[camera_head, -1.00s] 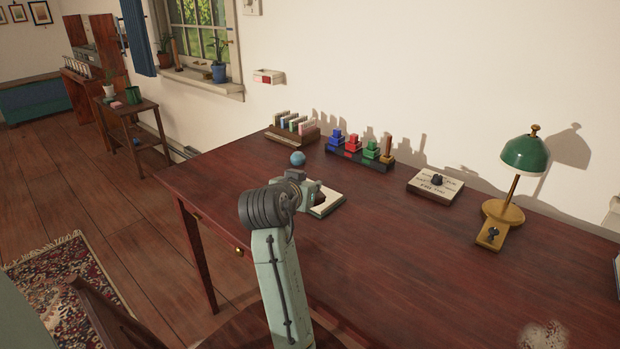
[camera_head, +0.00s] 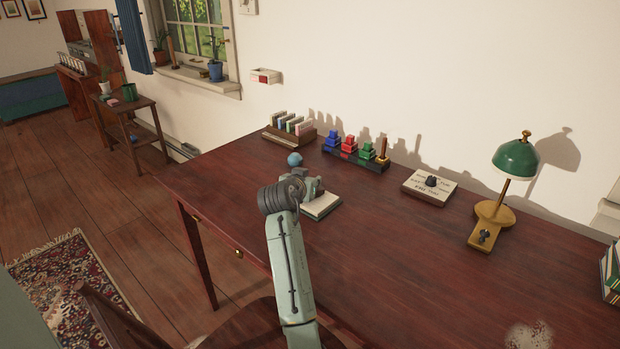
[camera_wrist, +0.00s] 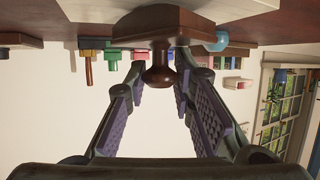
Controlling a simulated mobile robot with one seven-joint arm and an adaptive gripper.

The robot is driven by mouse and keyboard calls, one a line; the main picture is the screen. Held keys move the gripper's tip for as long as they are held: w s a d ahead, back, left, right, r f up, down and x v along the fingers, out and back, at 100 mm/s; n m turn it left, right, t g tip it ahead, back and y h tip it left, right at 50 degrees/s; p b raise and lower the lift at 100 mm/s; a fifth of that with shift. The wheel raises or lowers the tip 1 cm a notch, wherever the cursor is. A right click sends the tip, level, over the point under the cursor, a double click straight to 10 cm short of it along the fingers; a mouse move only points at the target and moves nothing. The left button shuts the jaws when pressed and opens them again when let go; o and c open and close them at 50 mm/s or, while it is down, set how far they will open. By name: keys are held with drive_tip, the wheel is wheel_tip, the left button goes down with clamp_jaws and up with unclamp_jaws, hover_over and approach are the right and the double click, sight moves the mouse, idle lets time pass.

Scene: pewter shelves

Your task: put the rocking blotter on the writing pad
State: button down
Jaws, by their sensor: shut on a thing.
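The rocking blotter shows in the wrist view as a dark brown wooden body (camera_wrist: 155,26) with a round knob. My gripper (camera_wrist: 161,78) is shut on the knob, its purple-padded fingers on either side. In the head view my gripper (camera_head: 311,187) hides the blotter. The writing pad (camera_head: 322,207) is a cream sheet on a dark base, on the desk just beside and partly behind my gripper. In the wrist view a pale surface, likely the pad (camera_wrist: 90,11), lies behind the blotter. I cannot tell whether the blotter touches it.
On the desk (camera_head: 400,270), a blue ball (camera_head: 295,159) sits just behind my gripper. Further back are a card holder (camera_head: 290,133), a rack of coloured stamps (camera_head: 355,155) and a block with a black knob (camera_head: 428,190). A green lamp (camera_head: 517,160) stands right. The desk's front middle is clear.

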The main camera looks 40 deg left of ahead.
drive_tip(key=shift+f, duration=0.1)
drive_tip(key=c, duration=1.8)
unclamp_jaws()
drive_tip(key=shift+f, duration=0.1)
drive_tip(key=shift+c, duration=0.2)
drive_tip(key=o, duration=0.5)
